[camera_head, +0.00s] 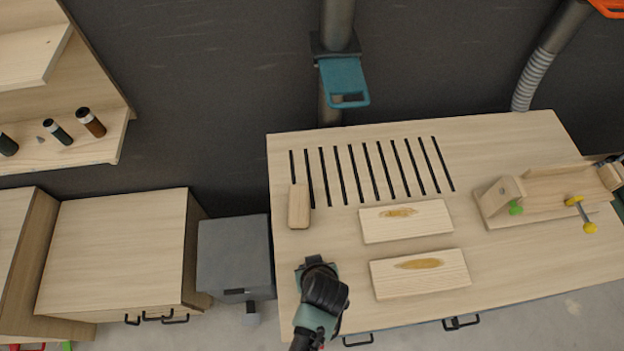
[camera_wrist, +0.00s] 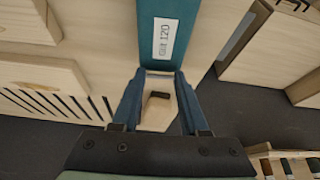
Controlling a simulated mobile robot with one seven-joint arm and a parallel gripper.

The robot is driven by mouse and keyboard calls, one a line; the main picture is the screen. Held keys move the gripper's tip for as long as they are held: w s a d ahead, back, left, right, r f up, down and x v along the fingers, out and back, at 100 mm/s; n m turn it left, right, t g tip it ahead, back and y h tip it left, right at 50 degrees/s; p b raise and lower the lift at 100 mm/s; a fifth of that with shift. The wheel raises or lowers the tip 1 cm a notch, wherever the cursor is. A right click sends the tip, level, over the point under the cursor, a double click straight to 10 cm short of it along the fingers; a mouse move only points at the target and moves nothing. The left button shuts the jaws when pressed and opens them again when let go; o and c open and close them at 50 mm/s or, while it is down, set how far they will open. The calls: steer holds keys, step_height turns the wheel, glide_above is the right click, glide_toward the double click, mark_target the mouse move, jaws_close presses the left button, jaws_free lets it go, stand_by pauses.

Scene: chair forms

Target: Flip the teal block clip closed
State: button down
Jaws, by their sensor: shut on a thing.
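A teal strip (camera_wrist: 165,30) with a white "Grit 120" label is in the wrist view, at the top middle. Its lower end meets the tips of my gripper (camera_wrist: 160,74), which is shut on it. A pale wooden piece (camera_wrist: 155,116) with a dark notch shows between the fingers; whether it is joined to the teal strip I cannot tell. In the head view my gripper (camera_head: 317,264) is low over the left front of the workbench (camera_head: 345,280). My wrist hides most of what it holds there, so the clip's angle is unclear.
A small wooden block (camera_head: 299,206) lies behind my gripper, by the slots. Two stained boards (camera_head: 405,232) (camera_head: 440,280) lie to the right. A wooden jig (camera_head: 545,208) with green and yellow knobs is farther right. A grey box (camera_head: 234,252) stands left of the bench.

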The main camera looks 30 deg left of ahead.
steer(key=shift+c, duration=2)
jaws_free()
steer(key=b+v, duration=0.1)
steer(key=v, duration=1.2)
